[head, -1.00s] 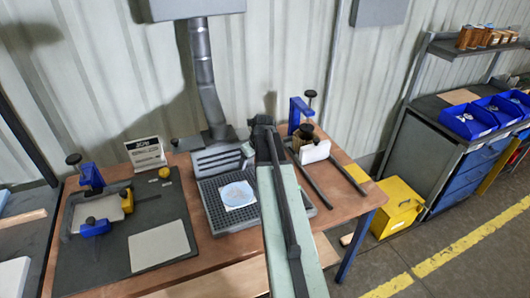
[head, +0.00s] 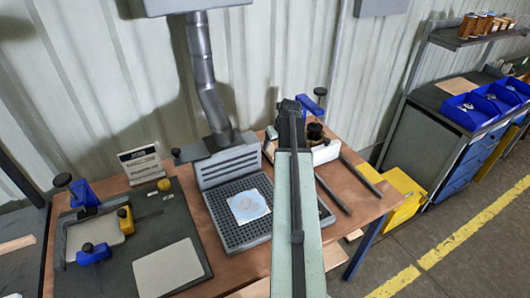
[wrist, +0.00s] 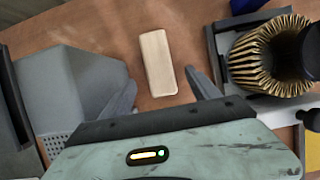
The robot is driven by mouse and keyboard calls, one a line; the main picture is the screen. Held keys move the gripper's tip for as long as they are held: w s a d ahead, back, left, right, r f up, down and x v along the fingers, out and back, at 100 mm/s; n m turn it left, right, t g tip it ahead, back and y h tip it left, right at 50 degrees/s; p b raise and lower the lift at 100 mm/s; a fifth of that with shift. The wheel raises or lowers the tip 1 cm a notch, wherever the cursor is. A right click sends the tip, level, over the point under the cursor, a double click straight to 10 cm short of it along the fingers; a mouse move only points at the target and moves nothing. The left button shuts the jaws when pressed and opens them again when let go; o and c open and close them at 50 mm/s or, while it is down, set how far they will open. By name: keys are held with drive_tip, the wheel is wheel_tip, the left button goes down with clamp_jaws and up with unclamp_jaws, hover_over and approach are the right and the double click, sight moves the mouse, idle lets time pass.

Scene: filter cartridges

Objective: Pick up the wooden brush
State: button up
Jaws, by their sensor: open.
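A pale wooden block (wrist: 158,62), which looks like the wooden brush from above, lies on the brown bench top in the wrist view. No bristles show. My gripper (wrist: 160,82) is open, with one dark finger left of the block's lower part and the other close to its right side. I see no contact, and the height gap cannot be told. In the head view my arm's end (head: 291,106) is over the back of the bench and hides the block.
A pleated filter cartridge (wrist: 262,62) stands in a holder just right of the right finger. A grey fume hood (wrist: 62,90) is close on the left. In the head view, a perforated tray (head: 232,232) is left of my arm and two dark rails (head: 333,193) are right.

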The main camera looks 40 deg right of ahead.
sight(272, 150)
drive_tip(key=shift+b+x, duration=1)
drive_tip(key=shift+x, duration=0.2)
drive_tip(key=shift+w+f, duration=0.25)
drive_tip(key=shift+a, duration=0.1)
drive_tip(key=b+x, duration=0.5)
drive_tip(key=shift+w+d, duration=0.2)
drive_tip(key=shift+r, duration=0.2)
drive_tip(key=shift+f, duration=0.25)
clamp_jaws()
